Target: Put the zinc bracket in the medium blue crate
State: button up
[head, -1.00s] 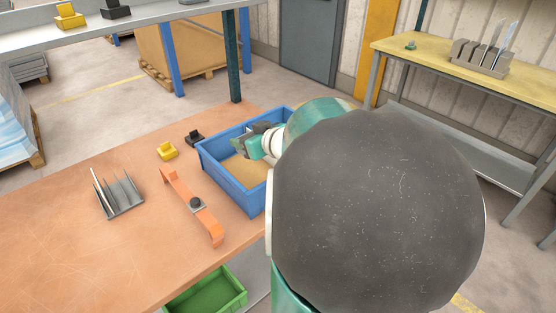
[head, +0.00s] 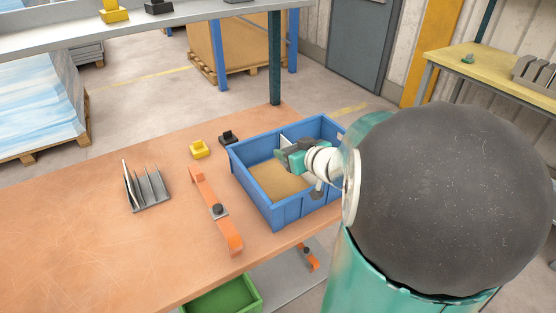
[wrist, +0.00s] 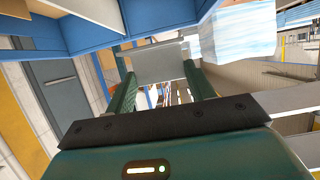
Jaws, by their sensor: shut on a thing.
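The medium blue crate (head: 258,198) stands on the copper-coloured table, with a brown floor inside. Its blue wall also fills the upper left of the wrist view (wrist: 85,25). My gripper (head: 284,157) is over the crate's opening, near its middle. In the wrist view my gripper (wrist: 157,62) is shut on a flat grey plate, the zinc bracket (wrist: 157,64), between its two green fingers. In the head view the bracket is mostly hidden by the gripper. I cannot tell how high it is above the crate floor.
On the table left of the crate are an orange bar (head: 207,200) with a dark knob, a grey slotted rack (head: 148,190), a yellow block (head: 200,149) and a black block (head: 228,138). A green bin (head: 225,296) is below the table's front edge.

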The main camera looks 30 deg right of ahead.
jog(key=w+f, duration=0.1)
jog(key=f, duration=0.2)
jog(key=w+f, duration=0.1)
jog(key=f, duration=0.2)
jog(key=w+f, duration=0.2)
jog(key=f, duration=0.1)
jog(key=shift+f, duration=0.1)
jog(key=shift+f, duration=0.15)
